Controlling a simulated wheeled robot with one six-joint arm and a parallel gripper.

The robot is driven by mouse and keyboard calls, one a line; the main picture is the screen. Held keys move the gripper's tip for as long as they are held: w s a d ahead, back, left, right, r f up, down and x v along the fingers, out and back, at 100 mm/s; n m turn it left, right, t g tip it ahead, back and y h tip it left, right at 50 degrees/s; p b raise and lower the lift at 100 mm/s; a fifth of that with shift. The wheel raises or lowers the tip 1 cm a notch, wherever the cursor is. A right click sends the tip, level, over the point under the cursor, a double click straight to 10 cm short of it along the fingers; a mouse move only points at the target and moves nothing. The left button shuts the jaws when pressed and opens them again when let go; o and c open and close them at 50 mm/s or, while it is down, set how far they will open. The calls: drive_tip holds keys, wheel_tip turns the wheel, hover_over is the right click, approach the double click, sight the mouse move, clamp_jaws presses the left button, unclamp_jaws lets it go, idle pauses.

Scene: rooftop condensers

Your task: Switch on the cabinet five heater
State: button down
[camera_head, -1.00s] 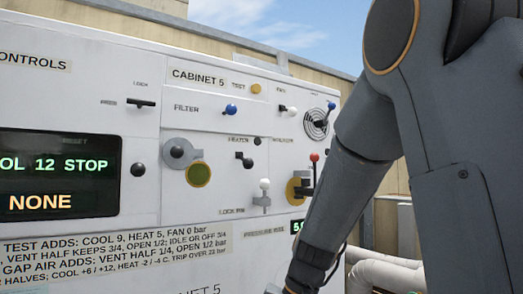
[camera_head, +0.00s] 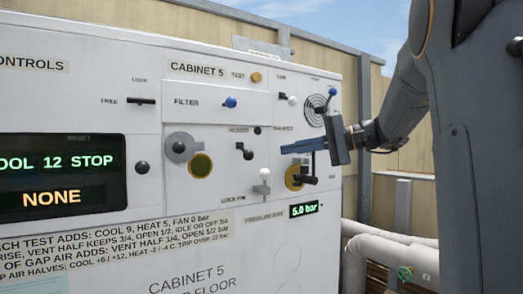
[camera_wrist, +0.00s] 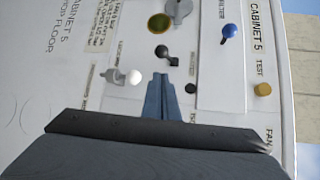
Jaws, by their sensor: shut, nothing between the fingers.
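The cabinet 5 panel (camera_head: 215,110) faces me. A small black lever (camera_head: 245,151) sits under a blurred label that appears to read HEATER (camera_head: 238,130). It also shows in the wrist view (camera_wrist: 168,52). A small black knob (camera_head: 258,130) is up and right of it, and also in the wrist view (camera_wrist: 190,88). My gripper (camera_head: 284,149) is shut and empty, its blue fingers pointing left, with the tips right of the lever. In the wrist view the fingertips (camera_wrist: 161,76) end short of the lever, apart from it in the picture.
A white-knobbed lock pin (camera_head: 264,174) is below the lever. A black-and-brass valve (camera_head: 299,178) is partly behind my gripper. Blue (camera_head: 230,102) and white (camera_head: 292,100) knobs are above. The left display (camera_head: 60,178) reads COOL 12 STOP and NONE. Pipes (camera_head: 385,250) run lower right.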

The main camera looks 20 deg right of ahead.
sight(245, 150)
drive_tip(key=p+x, duration=0.3)
drive_tip(key=x, duration=0.7)
drive_tip(key=shift+f+p, duration=0.15)
drive_tip(key=shift+p, duration=0.25)
drive_tip(key=shift+s+b, duration=0.1)
drive_tip(key=shift+b, duration=0.2)
drive_tip(key=r, duration=0.2)
drive_tip(key=r+g, duration=0.1)
drive_tip(key=shift+s+d+m+h, duration=0.1)
drive_tip(key=shift+s+m+h, duration=0.2)
drive_tip(key=shift+w+r, duration=0.1)
drive_tip(key=shift+r, duration=0.5)
drive_tip(key=s+d+r+p, duration=0.3)
drive_tip(key=d+r+p, duration=0.2)
drive_tip(key=d+r, duration=0.1)
drive_tip(key=shift+d+r, duration=0.3)
drive_tip(key=shift+d, duration=0.25)
